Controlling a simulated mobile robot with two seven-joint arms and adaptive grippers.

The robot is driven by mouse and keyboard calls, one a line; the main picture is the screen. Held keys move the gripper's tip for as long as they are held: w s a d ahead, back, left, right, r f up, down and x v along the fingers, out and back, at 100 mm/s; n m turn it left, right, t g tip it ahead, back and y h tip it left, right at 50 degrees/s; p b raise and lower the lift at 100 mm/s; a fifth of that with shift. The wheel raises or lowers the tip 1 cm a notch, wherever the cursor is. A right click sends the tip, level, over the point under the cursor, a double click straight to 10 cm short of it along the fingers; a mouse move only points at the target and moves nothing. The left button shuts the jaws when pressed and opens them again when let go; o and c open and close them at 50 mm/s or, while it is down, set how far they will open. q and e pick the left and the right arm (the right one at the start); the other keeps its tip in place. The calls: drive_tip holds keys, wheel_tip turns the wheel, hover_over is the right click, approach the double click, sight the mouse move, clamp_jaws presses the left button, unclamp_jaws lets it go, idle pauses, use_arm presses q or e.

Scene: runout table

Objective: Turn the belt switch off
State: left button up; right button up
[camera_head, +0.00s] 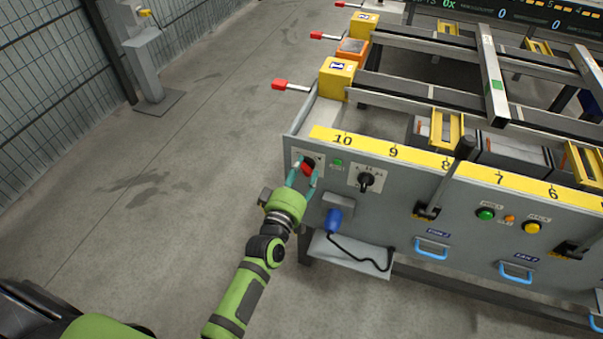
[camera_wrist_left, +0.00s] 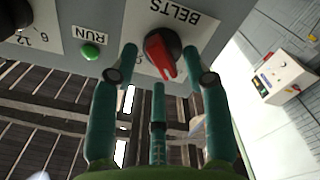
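The belt switch is a red rotary knob (camera_wrist_left: 163,55) on a white plate marked BELTS (camera_wrist_left: 187,18), seen in the left wrist view. In the head view the red knob (camera_head: 308,167) sits near the left end of the grey front panel. My left gripper (camera_head: 303,176) is right at the knob, its teal fingers spread on either side. In the left wrist view the left gripper (camera_wrist_left: 163,68) is open around the knob, and I cannot tell whether any finger touches it. My right gripper is not in view.
A green RUN light (camera_wrist_left: 91,51) is beside the switch plate. A black selector knob (camera_head: 366,181) is to its right. A blue handheld device (camera_head: 333,220) hangs below on the panel. Open floor (camera_head: 190,190) lies to the left.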

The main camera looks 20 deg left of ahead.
use_arm(q)
drive_tip(key=s, duration=1.2)
drive_tip(key=shift+a, duration=0.2)
